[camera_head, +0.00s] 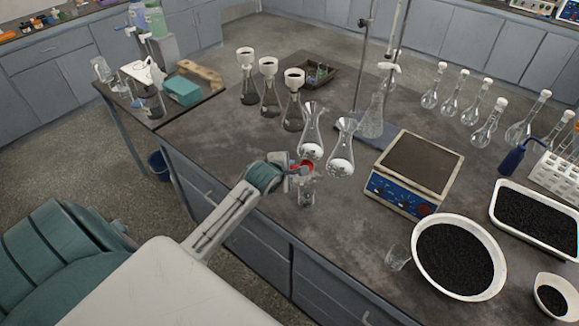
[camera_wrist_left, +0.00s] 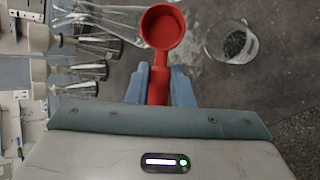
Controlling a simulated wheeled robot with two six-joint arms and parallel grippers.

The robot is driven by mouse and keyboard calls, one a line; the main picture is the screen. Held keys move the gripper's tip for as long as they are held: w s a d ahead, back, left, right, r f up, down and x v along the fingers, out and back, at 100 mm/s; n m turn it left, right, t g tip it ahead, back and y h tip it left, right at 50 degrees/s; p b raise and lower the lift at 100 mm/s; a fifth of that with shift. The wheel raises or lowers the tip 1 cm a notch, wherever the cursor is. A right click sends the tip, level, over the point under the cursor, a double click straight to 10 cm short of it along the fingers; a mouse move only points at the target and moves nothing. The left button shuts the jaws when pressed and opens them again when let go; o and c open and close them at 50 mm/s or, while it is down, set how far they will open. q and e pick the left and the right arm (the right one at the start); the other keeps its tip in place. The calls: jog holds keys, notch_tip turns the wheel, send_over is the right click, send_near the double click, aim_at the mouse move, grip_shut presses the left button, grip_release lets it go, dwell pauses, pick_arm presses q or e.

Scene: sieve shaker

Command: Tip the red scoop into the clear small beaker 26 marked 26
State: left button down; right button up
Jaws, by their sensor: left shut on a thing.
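My left gripper (camera_head: 287,172) is shut on the handle of the red scoop (camera_head: 303,166), near the front edge of the bench. In the left wrist view the red scoop (camera_wrist_left: 163,27) points away from my gripper (camera_wrist_left: 159,82), and only red shows inside its bowl. A clear small beaker (camera_head: 307,195) stands just below the scoop in the head view. The same beaker (camera_wrist_left: 232,42) is right of the scoop bowl in the left wrist view, with dark grains inside. Its mark is too small to read. My right gripper is out of view.
Another clear beaker (camera_head: 397,257) stands beside a white bowl of black grains (camera_head: 455,258). A balance (camera_head: 415,172) is to the right. Glass flasks (camera_head: 341,150) stand close behind the scoop. A white tray (camera_head: 535,220) is at far right.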

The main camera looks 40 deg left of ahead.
pick_arm(q)
jog(key=r+g+h+p, duration=0.1)
jog(key=p, duration=0.5)
jog(key=shift+w+a+r+n, duration=0.1)
jog(key=shift+n, duration=0.2)
jog(key=shift+w+a+g+p, duration=0.1)
jog(key=shift+g+p, duration=0.25)
jog(key=shift+g, duration=0.15)
jog(key=shift+n+g+h, duration=0.3)
jog(key=shift+g+h, duration=0.3)
jog(key=shift+h, duration=0.1)
jog(key=shift+w+r+n+g+h, duration=0.1)
jog(key=shift+r+n+g+h, duration=0.25)
jog(key=shift+g+h, duration=0.35)
jog(key=shift+w+a+g+h, duration=0.1)
jog(key=shift+g+h, duration=0.2)
jog(key=shift+g, duration=0.4)
jog(key=shift+r, duration=0.1)
